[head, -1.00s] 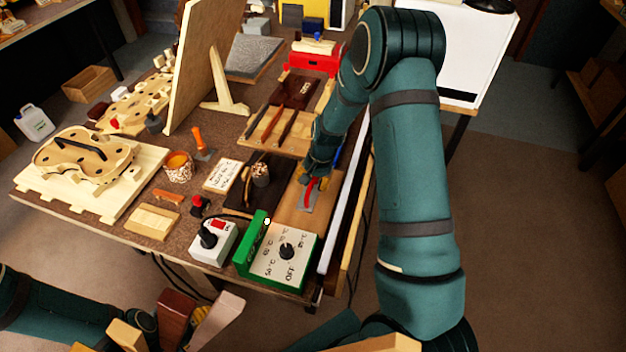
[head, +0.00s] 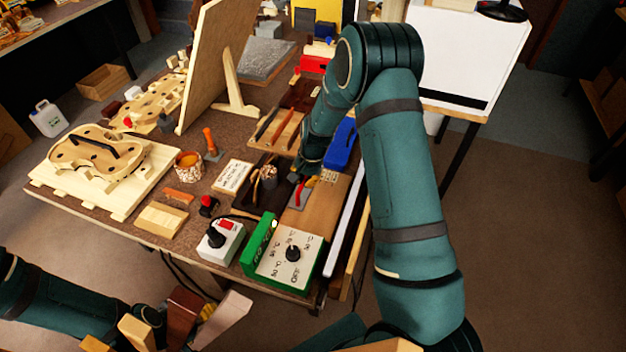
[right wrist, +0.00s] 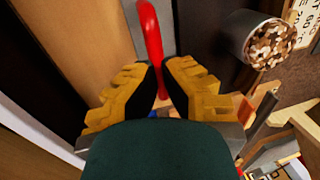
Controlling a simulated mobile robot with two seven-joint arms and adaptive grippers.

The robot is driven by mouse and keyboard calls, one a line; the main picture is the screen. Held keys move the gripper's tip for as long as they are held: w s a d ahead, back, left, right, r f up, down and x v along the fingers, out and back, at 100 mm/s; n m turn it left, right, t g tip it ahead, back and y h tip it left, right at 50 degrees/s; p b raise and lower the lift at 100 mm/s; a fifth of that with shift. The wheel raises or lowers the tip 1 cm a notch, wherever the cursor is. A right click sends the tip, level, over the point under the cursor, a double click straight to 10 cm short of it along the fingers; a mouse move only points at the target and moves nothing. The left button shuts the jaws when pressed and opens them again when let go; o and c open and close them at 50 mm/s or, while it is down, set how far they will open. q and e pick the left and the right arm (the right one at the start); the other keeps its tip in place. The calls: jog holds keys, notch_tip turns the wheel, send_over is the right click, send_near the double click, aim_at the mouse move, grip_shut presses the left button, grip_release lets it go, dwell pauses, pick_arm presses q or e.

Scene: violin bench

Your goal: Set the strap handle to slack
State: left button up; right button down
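The strap handle is a red lever (head: 299,193) on a grey plate on the brown board at the bench's right side. It runs between the yellow fingers in the right wrist view (right wrist: 150,35). My right gripper (head: 300,178) is low over the plate. Its dark pads (right wrist: 161,85) lie close on both sides of the handle's end and seem shut on it. The head view hides most of this contact. My left gripper (head: 195,318) is low at the bottom left, off the bench; its finger state is unclear.
A speckled cylinder (right wrist: 268,38) stands just beside the handle. A green-sided control box (head: 285,255) with a black dial and a white switch box (head: 220,243) are at the near edge. A blue object (head: 341,145) lies behind the right forearm.

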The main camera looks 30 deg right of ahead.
jog(key=shift+a+f, duration=0.1)
jog(key=shift+a, duration=0.1)
jog(key=c, duration=1)
grip_release()
jog(key=shift+w, duration=0.2)
notch_tip(320, 180, up, 12)
jog(key=s+d, duration=0.1)
jog(key=s, duration=0.1)
jog(key=shift+d, duration=0.25)
jog(key=shift+f, duration=0.1)
